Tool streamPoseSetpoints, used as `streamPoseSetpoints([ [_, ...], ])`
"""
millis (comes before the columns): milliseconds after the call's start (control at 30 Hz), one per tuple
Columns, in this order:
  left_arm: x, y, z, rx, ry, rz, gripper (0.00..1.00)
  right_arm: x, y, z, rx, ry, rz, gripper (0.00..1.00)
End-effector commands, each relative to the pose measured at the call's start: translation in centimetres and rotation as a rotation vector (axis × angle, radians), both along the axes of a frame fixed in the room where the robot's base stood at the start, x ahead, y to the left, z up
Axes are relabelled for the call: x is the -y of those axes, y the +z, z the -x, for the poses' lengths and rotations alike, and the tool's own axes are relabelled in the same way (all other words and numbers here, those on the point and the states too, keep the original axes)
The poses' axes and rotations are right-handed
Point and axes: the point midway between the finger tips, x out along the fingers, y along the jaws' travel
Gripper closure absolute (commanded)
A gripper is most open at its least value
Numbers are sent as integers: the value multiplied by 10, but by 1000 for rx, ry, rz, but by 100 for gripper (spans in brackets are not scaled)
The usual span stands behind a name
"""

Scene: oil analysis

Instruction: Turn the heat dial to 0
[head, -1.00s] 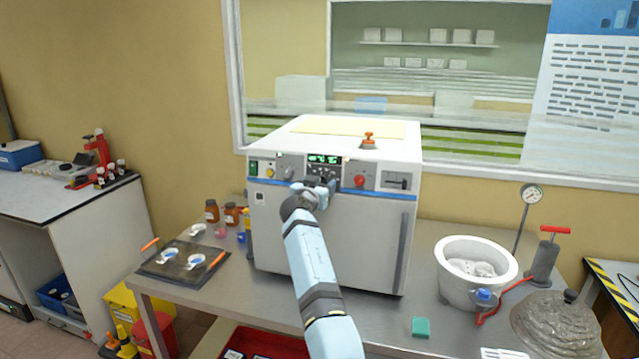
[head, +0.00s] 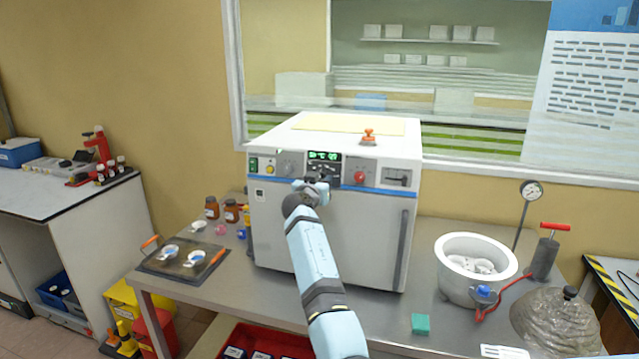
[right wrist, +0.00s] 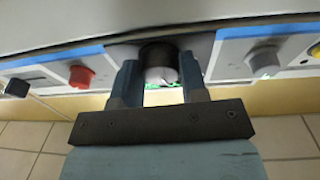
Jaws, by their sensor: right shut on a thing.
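The white oven-like machine (head: 335,230) stands on the metal table, with a green-lit display (head: 324,156) on its front panel. My right gripper (head: 318,184) is at the panel just below the display. In the right wrist view, its two blue fingers (right wrist: 160,80) are on either side of a round dark dial with a grey face (right wrist: 160,62), shut on it. The gripper partly hides the dial in the head view. The dial's scale and pointer cannot be read. My left gripper is not in view.
On the panel are a grey knob (head: 290,164) to the left and a red knob (head: 360,177) to the right, close to my gripper. A white pot (head: 451,283) stands right of the machine. A black tray (head: 163,265) and brown bottles (head: 231,211) are left.

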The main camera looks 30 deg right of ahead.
Motion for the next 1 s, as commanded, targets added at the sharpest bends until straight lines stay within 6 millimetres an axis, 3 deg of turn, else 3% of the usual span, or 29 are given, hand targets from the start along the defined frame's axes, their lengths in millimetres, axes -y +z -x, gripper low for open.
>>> streamPoseSetpoints([
  [367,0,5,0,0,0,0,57,2,1,2,-220,61,191,84],
  [1000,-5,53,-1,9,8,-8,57,3,4,4,-627,175,535,84],
])
